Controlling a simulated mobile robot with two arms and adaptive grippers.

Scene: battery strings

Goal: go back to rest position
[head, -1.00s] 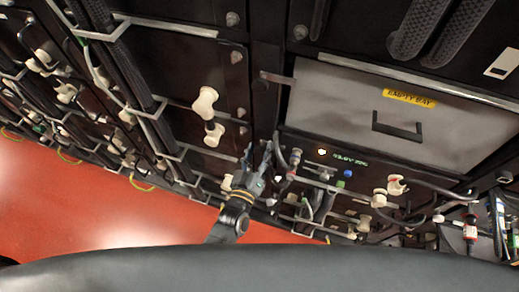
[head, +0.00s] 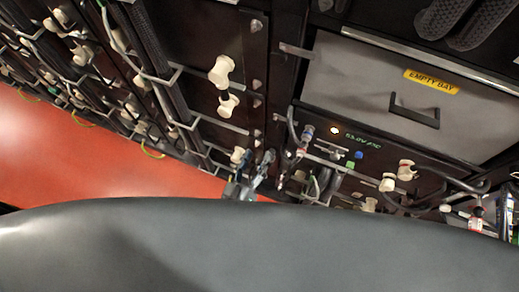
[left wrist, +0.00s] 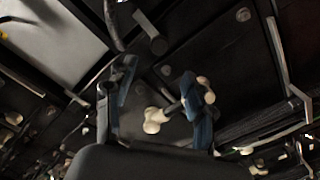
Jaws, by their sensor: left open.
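My left gripper (head: 250,178) shows in the head view just above the edge of my own grey body, in front of the battery rack. Its fingers are apart. In the left wrist view the open left gripper (left wrist: 158,110) has a finger on each side. A cream connector (left wrist: 156,120) shows between the fingers there, and I cannot tell how far beyond them it lies. Nothing is seen held. My right gripper is in neither view.
The rack has a grey panel labelled EMPTY BAY (head: 375,95) with a black handle. Cream connectors (head: 222,72), cables and brackets stick out of the rack front. A red floor (head: 70,150) is clear at the left.

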